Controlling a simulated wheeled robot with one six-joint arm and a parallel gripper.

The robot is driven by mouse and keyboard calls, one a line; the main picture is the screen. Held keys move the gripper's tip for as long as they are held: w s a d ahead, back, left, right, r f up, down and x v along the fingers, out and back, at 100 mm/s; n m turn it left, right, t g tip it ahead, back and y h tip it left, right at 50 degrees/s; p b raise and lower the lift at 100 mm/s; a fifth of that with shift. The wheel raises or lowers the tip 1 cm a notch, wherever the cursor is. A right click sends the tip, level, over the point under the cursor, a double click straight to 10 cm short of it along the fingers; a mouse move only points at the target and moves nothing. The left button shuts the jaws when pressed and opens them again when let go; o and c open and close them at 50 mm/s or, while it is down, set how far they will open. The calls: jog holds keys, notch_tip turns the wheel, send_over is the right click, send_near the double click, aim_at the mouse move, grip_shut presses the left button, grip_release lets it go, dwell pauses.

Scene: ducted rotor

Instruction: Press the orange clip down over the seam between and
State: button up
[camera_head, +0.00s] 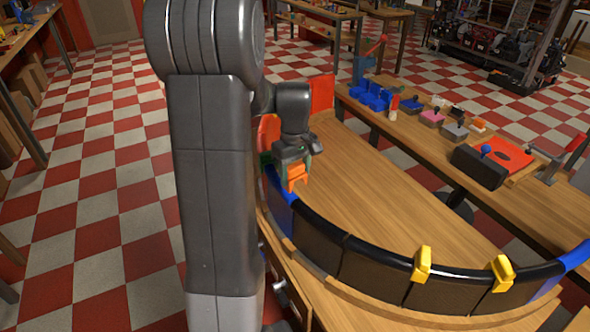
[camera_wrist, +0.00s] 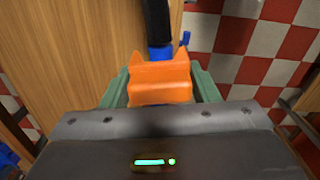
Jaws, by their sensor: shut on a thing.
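My gripper (camera_head: 296,166) is at the left end of the curved ring on the wooden table. It is shut on the orange clip (camera_head: 298,173), which also shows large in the wrist view (camera_wrist: 160,82) between the green fingers. The clip is over or close above the ring near its blue end piece (camera_head: 281,200); I cannot tell if it touches. In the wrist view the blue piece (camera_wrist: 160,52) and a black segment (camera_wrist: 157,20) lie just beyond the clip. The dark ring segments (camera_head: 375,268) curve to the right. The seam under the clip is hidden.
Two yellow clips (camera_head: 422,264) (camera_head: 502,273) sit on the ring at the front. Red upright panels (camera_head: 321,93) stand behind my gripper. A side bench (camera_head: 440,146) at the right holds blue bins, small blocks and a black box. The table's middle (camera_head: 385,185) is clear.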

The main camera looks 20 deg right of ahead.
notch_tip(320, 180, down, 8)
jog(key=b, duration=0.4)
jog(key=shift+r+b, duration=0.2)
jog(key=shift+b, duration=0.15)
jog(key=shift+f, duration=0.15)
dwell(0.5)
jog(key=o, duration=1)
jog(key=shift+o, duration=0.2)
notch_tip(320, 180, up, 14)
jog(key=shift+f+b, duration=0.1)
jog(key=shift+b, duration=0.25)
jog(key=shift+f, duration=0.1)
notch_tip(320, 180, down, 13)
jog(key=shift+f+p, duration=0.2)
jog(key=shift+p, duration=0.15)
